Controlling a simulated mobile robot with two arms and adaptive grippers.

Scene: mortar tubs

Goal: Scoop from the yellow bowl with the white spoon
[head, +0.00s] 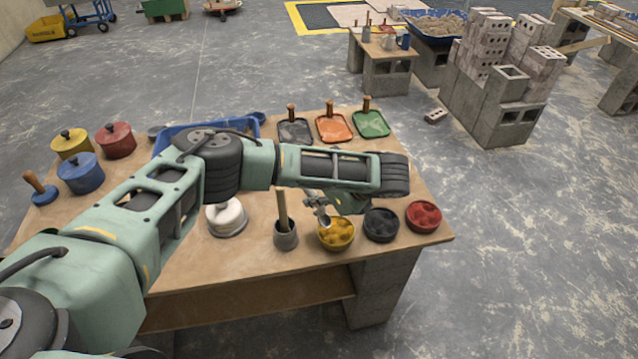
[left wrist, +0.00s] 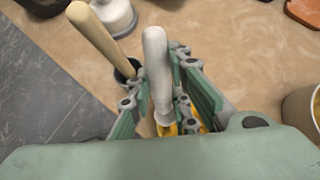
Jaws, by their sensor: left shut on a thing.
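The yellow bowl (head: 335,244) stands near the front edge of the table, with yellow lumps in it. Part of its yellow also shows below the fingers in the left wrist view (left wrist: 192,115). My left gripper (head: 319,203) is over the bowl, its fingers pointing down. In the left wrist view it is shut on the handle of the white spoon (left wrist: 155,58). The handle sticks up between the fingers, and the lower end reaches down toward the yellow. The spoon's tip is mostly hidden, so I cannot tell how deep it sits. My right gripper is not in view.
A grey cup (head: 286,236) with a wooden handle stands left of the bowl. A dark bowl (head: 381,226) and a red bowl (head: 424,217) stand to its right. A white lidded pot (head: 226,217) is farther left.

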